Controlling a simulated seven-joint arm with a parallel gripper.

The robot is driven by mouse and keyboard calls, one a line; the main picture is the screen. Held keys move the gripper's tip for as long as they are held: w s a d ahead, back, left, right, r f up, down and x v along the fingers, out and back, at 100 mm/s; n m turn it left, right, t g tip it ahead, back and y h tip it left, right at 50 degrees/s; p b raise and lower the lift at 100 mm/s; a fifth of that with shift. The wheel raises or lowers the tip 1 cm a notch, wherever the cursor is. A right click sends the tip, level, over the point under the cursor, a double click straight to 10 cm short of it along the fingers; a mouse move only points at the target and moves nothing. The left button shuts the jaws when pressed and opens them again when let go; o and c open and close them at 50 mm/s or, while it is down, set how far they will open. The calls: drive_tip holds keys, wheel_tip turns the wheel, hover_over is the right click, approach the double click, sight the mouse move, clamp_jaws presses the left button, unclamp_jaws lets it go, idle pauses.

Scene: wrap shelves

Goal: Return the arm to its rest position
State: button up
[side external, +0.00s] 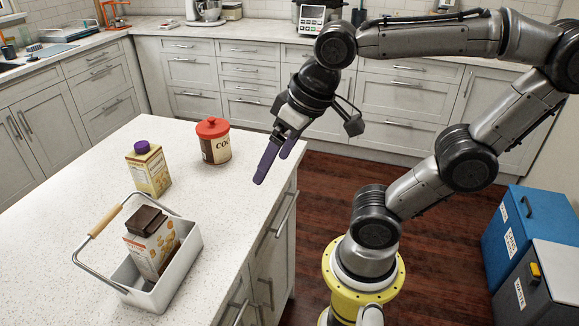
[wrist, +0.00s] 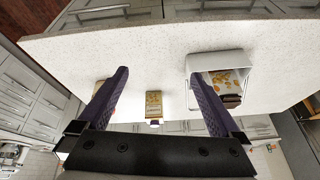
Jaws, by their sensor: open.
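My gripper (side external: 275,160) is raised by the right edge of the island counter, its purple fingers pointing down and to the left. In the wrist view my gripper (wrist: 165,98) has its two fingers wide apart with nothing between them held. A cocoa canister (side external: 215,148) with a red lid stands upright on the counter left of my gripper, apart from it. In the wrist view the canister is mostly hidden behind the left finger.
A yellow carton (side external: 148,172) with a purple cap stands on the island counter (side external: 90,215); it also shows in the wrist view (wrist: 153,104). A white caddy (side external: 183,262) with a wooden handle holds a brown-capped carton (side external: 150,245). Blue and grey bins (side external: 525,225) stand at right.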

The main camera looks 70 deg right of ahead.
drive_tip(key=shift+s+d+f+n+t, duration=0.2)
drive_tip(key=shift+s+f+n, duration=0.3)
drive_tip(key=shift+s+f, duration=0.05)
drive_tip(key=shift+s+d+f+n+t, duration=0.2)
drive_tip(key=shift+s+f+n, duration=0.3)
drive_tip(key=shift+s+f, duration=0.05)
